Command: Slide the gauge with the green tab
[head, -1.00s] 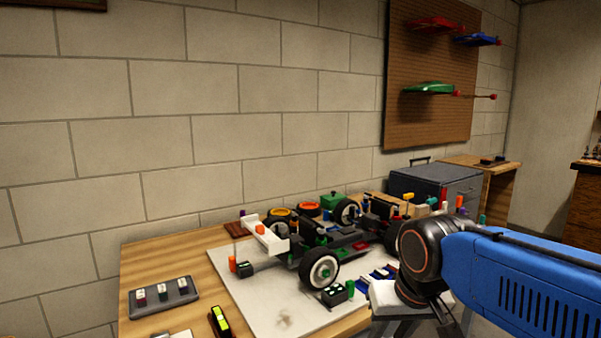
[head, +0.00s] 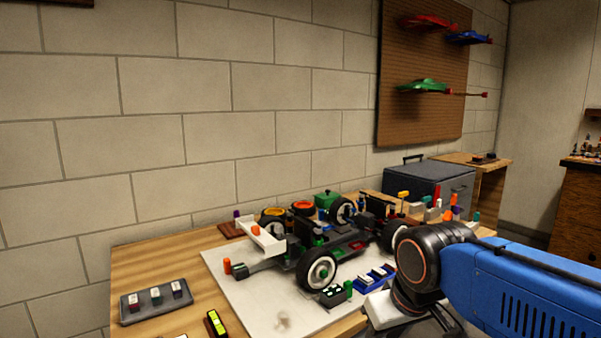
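A green upright tab (head: 348,288) stands beside a small black block with white dots (head: 333,297), in front of the car's near wheel. I cannot tell for sure whether these form the gauge. Another small green piece (head: 476,216) shows at the far right of the bench. The racecar (head: 325,248) has a white rear wing and black wheels and sits on a pale board (head: 245,300). My arm enters from the right and ends in a black joint above a white part near the board's front right. My gripper's fingertips cannot be made out, and nothing is visibly held.
An orange tab (head: 227,266) stands by a dark block at the board's left. A grey tray (head: 157,302) with small blocks lies on the left of the wooden bench. A blue-and-white piece (head: 376,278) lies near my arm. A grey toolbox (head: 437,180) stands behind.

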